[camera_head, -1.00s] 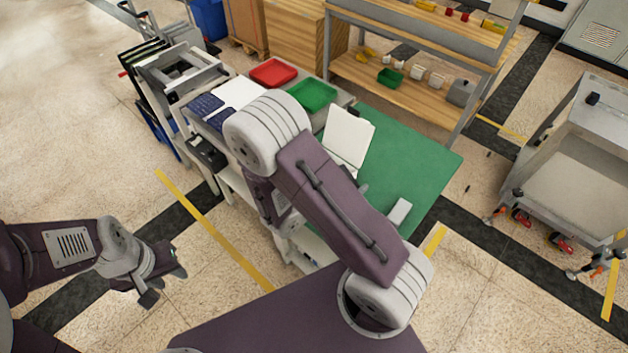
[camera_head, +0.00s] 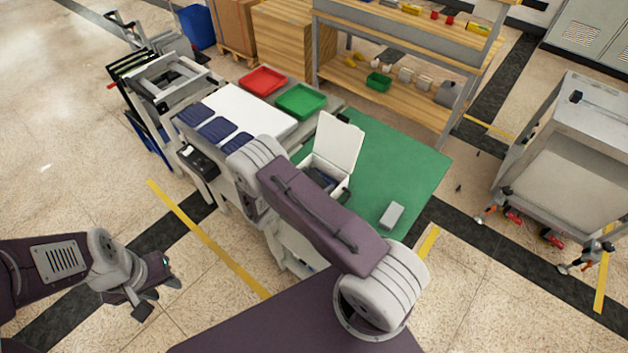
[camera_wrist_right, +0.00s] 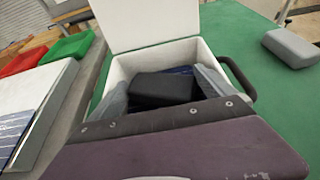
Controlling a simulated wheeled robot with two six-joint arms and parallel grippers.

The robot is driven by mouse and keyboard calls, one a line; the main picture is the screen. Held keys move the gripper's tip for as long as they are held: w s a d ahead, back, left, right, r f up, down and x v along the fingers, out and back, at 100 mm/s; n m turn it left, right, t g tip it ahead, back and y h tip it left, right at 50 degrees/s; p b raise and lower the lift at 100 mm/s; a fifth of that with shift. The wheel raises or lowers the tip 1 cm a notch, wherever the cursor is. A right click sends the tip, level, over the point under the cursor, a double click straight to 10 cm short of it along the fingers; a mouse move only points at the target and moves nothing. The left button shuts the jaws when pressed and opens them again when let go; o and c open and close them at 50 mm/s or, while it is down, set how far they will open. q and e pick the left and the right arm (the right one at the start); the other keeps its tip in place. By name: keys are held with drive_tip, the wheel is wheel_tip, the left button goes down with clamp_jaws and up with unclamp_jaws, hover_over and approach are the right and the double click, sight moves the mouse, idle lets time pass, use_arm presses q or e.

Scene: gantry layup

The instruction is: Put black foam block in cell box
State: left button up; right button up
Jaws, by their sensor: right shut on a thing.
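The white cell box (camera_head: 345,190) stands on the green mat with its lid (camera_head: 338,142) raised. In the right wrist view the box rim (camera_wrist_right: 185,52) surrounds dark blue contents (camera_wrist_right: 182,71). The black foam block (camera_wrist_right: 163,90) is between the grey fingers of my right gripper (camera_wrist_right: 165,92), over or within the box opening; its exact height is unclear. My right gripper is shut on the block. In the head view my right arm hides this gripper. My left gripper (camera_head: 158,288) is open and empty, low at the left, away from the table.
A grey block (camera_head: 391,215) lies on the green mat (camera_head: 405,160) right of the box; it also shows in the wrist view (camera_wrist_right: 291,47). A red tray (camera_head: 263,81), green tray (camera_head: 301,101) and white board with blue panels (camera_head: 216,131) lie left.

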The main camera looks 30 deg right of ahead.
drive_tip(key=shift+s+f, duration=0.1)
drive_tip(key=shift+f, duration=0.05)
drive_tip(key=o, duration=1)
drive_tip(key=shift+c, duration=0.2)
